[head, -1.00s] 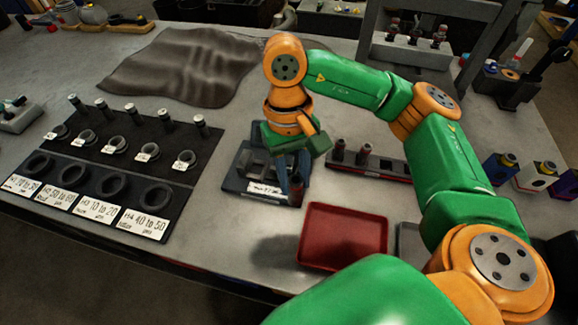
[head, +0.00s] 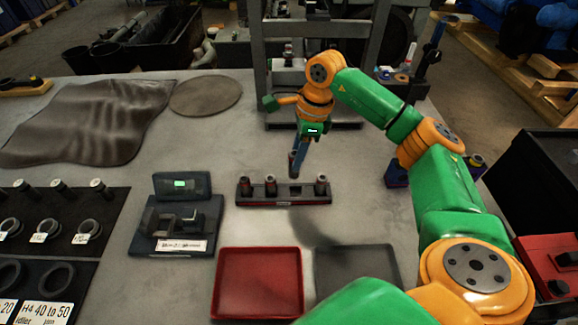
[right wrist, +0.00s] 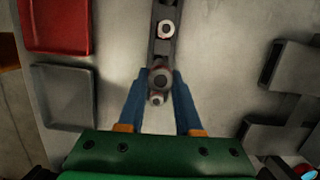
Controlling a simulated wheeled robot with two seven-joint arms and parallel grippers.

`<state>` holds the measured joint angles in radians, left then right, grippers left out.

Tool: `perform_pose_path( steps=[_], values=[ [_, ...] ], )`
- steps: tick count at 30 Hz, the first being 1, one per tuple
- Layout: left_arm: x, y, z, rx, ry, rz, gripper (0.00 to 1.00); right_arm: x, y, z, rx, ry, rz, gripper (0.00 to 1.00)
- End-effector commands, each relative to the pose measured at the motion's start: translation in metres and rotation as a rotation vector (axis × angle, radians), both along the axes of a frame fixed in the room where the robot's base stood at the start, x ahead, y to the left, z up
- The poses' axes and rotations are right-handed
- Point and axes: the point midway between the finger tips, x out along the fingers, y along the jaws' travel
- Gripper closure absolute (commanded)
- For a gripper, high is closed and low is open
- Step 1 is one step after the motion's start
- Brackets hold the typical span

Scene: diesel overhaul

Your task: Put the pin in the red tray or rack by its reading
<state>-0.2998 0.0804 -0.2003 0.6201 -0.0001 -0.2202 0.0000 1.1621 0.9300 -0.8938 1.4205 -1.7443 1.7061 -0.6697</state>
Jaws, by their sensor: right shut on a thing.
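My right gripper (head: 296,158) is shut on a dark pin (head: 292,162) and holds it upright, at or just behind the rack's far edge in the head view. The rack (head: 258,201) is a dark bar with a red front edge. It holds 3 other pins, two at its left and one at its right, with an empty hole between. In the right wrist view the held pin (right wrist: 161,78) is between the blue fingers, over the line of the rack (right wrist: 163,52). The red tray (head: 258,284) is empty. My left gripper is out of view.
A grey tray (head: 352,268) lies right of the red tray. A gauge with a lit green display (head: 180,184) stands left of the rack. A dark board (head: 100,215) with pins and rings is at the far left. A grey frame (head: 258,70) stands behind the gripper.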

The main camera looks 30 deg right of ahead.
Motion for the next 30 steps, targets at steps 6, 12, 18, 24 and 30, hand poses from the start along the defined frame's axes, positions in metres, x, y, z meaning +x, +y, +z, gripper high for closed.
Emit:
perform_pose_path(
  steps=[6,12,18,24,30],
  values=[
    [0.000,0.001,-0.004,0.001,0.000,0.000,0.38,0.002,-0.004,-0.005,0.001,0.000,-0.046,1.00],
    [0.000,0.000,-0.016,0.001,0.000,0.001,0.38,0.001,-0.004,-0.018,0.002,0.001,-0.043,1.00],
    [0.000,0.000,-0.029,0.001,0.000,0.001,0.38,0.001,-0.004,-0.032,0.001,0.000,-0.041,1.00],
    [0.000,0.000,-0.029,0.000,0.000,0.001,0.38,0.001,-0.004,-0.034,0.001,0.000,-0.041,1.00],
    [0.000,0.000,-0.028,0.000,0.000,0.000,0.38,0.001,-0.003,-0.033,0.001,0.000,-0.040,1.00]
  ],
)
